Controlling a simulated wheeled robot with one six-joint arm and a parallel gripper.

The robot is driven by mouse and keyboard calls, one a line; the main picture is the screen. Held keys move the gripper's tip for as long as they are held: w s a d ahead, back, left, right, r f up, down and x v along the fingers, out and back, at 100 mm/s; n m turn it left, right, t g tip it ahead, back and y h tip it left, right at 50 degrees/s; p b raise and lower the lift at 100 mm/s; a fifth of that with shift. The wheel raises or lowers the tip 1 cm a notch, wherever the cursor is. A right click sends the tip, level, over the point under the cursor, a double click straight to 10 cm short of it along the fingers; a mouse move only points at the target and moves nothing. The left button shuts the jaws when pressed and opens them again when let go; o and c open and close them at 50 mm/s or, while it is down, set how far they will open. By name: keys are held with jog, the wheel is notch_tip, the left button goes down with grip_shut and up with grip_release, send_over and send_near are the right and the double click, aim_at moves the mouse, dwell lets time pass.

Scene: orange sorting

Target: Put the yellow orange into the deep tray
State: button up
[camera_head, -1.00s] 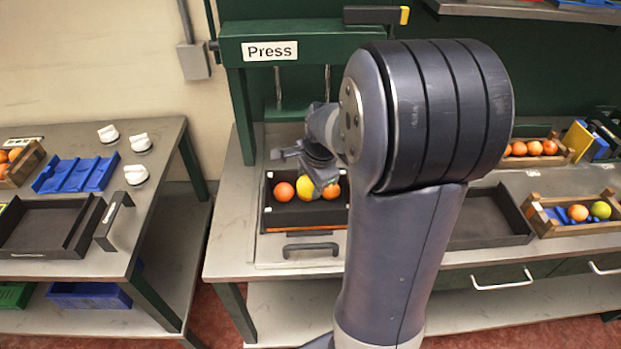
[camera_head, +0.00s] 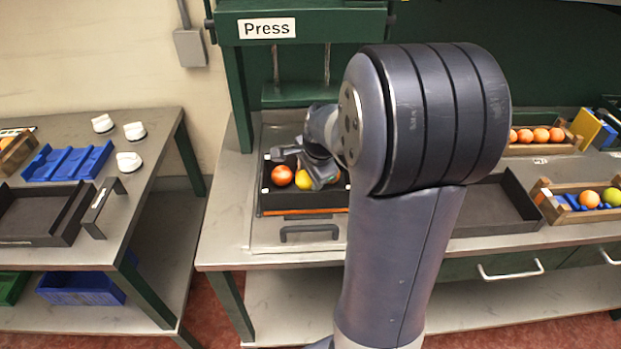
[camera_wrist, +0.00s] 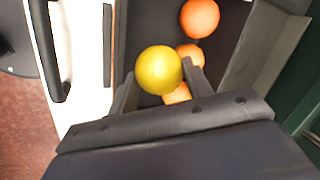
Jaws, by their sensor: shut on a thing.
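The yellow orange (camera_head: 303,180) is in the dark-walled tray (camera_head: 268,204) under the press, partly hidden by my gripper (camera_head: 315,176). In the wrist view the yellow orange (camera_wrist: 158,69) sits between my two fingers, which are shut on it. An orange-coloured fruit (camera_head: 282,176) lies to its left in the head view. The wrist view shows several orange-coloured fruits below and beside it, such as one at the top (camera_wrist: 199,17). I cannot tell whether the yellow orange is clear of the tray floor.
The green press (camera_head: 300,28) frame stands over the tray. An empty dark tray (camera_head: 488,218) lies to the right, beside a wooden crate (camera_head: 560,213) with fruits. Another empty dark tray (camera_head: 30,218) and a blue tray (camera_head: 68,162) are on the left table. My arm hides the middle.

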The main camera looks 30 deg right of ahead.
aim_at(311, 194)
jog(key=shift+g, duration=0.5)
jog(key=f, duration=0.1)
jog(key=s+f, duration=0.2)
jog(key=f, duration=0.1)
jog(key=shift+s+a, duration=0.1)
jog(key=shift+a, duration=0.25)
jog(key=o, duration=0.9)
jog(key=shift+o, duration=0.2)
jog(key=shift+w+r+p, duration=0.25)
jog(key=shift+r+p, duration=0.85)
jog(key=shift+r, duration=0.1)
jog(key=shift+o, duration=0.7)
jog(key=shift+w+r+p, duration=0.2)
jog(key=shift+r+p, duration=0.4)
jog(key=shift+r, duration=0.1)
notch_tip(311, 194, up, 2)
jog(key=shift+w+d+r+p, duration=0.15)
jog(key=shift+p, duration=0.8)
jog(key=shift+r+p, duration=1.3)
jog(key=shift+r, duration=0.45)
